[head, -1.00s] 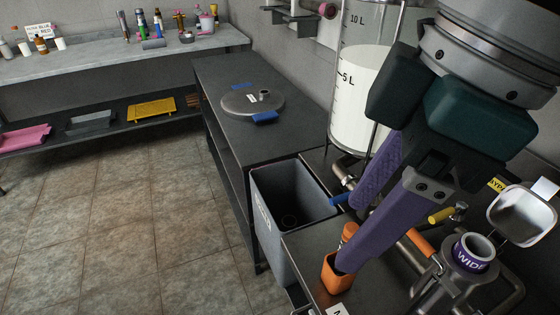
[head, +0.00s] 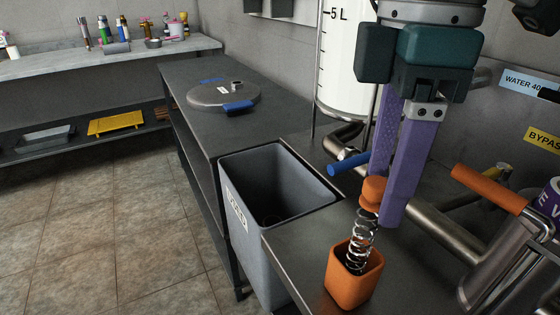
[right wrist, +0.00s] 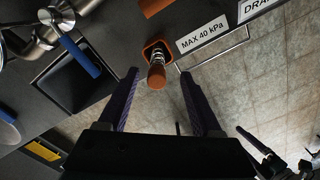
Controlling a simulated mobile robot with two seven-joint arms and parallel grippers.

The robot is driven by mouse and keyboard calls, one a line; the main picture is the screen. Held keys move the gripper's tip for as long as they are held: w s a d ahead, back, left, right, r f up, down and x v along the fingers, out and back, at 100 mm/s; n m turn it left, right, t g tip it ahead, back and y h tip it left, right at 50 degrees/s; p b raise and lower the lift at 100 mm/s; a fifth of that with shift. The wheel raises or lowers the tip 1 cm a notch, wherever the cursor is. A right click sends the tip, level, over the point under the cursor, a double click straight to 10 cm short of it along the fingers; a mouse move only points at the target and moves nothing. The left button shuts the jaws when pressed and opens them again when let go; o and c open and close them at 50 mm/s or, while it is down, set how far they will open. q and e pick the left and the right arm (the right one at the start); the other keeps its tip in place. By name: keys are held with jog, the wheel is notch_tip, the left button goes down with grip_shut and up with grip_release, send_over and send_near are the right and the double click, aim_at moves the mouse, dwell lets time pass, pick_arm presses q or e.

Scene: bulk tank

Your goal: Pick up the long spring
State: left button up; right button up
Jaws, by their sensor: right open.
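The long spring (head: 361,240) is a metal coil with an orange cap (head: 373,192) on top. It stands slightly tilted in an orange square cup (head: 353,277) on the dark bench, its lower end hidden inside the cup. My right gripper (head: 386,200) is open and points down, its purple fingertips close to the cap. In the right wrist view, the orange cap (right wrist: 157,77) shows between the lines of the two spread fingers of the right gripper (right wrist: 159,75). I cannot tell whether a finger touches it.
A grey open bin (head: 250,225) stands left of the cup. A blue handle (head: 347,165) and an orange handle (head: 488,188) on metal pipes flank my right gripper. A clear tank (head: 340,75) stands behind. A round metal lid (head: 222,95) lies on the far bench.

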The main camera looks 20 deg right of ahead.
aim_at(370, 209)
jog(key=f, duration=0.1)
jog(key=f+b, duration=0.1)
jog(key=f, duration=0.3)
jog(key=shift+w+a, duration=0.1)
jog(key=shift+w, duration=0.2)
grip_shut()
dwell(1.0)
